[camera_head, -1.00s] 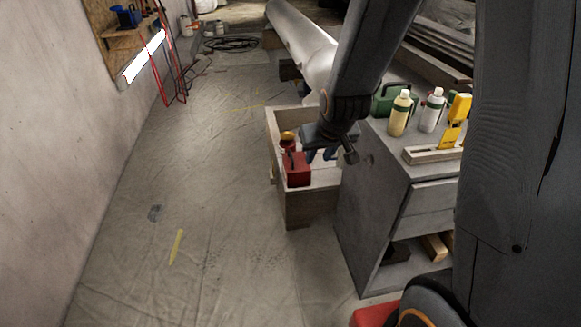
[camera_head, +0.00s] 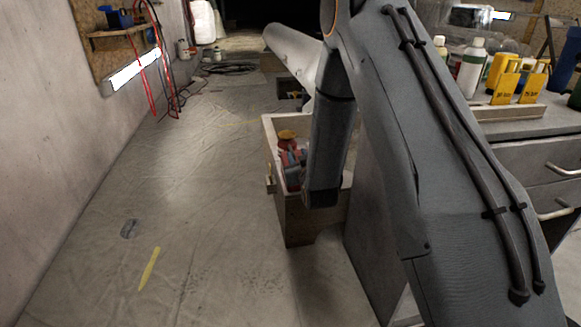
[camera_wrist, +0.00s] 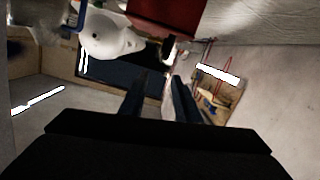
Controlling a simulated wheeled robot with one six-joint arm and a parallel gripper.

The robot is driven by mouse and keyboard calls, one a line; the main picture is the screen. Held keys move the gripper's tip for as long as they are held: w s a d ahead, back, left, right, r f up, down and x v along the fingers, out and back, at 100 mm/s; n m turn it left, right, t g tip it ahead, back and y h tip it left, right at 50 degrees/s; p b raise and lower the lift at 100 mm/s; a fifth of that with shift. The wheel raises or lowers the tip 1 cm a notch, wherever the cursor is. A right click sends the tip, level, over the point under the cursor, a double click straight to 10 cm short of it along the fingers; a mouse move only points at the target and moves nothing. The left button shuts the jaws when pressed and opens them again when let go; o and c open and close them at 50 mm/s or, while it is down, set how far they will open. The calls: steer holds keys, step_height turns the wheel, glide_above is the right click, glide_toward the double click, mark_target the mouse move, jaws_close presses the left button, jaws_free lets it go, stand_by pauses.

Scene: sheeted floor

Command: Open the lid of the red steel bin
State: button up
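In the wrist view a dark red panel (camera_wrist: 165,14) shows at the top edge, partly cut off; it may be part of the red steel bin, but I cannot tell its lid. In the head view no whole red bin shows; only small red items (camera_head: 291,170) show inside a wooden crate, partly hidden by my arm. My gripper (camera_wrist: 157,88) has its two dark fingers apart with nothing visible gripped between them. It is below the red panel in the wrist picture and apart from it. The gripper itself is not clear in the head view.
The wooden crate (camera_head: 302,220) stands beside a grey drawer cabinet (camera_head: 545,165) with bottles and yellow items on top. The sheeted floor (camera_head: 200,180) at left is largely clear. A white rounded object (camera_wrist: 108,38) shows in the wrist view.

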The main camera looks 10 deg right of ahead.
mark_target(289, 146)
steer(key=shift+t, duration=0.9)
steer(key=shift+w+f+b, duration=0.65)
steer(key=shift+w+b, duration=0.4)
steer(key=shift+w, duration=0.55)
steer(key=shift+w+f+b, duration=0.6)
steer(key=shift+w+b, duration=0.5)
steer(key=shift+w, duration=0.55)
steer(key=shift+w+f+b, duration=0.65)
steer(key=shift+w+b, duration=0.4)
steer(key=shift+w, duration=0.55)
steer(key=shift+c, duration=0.5)
jaws_close()
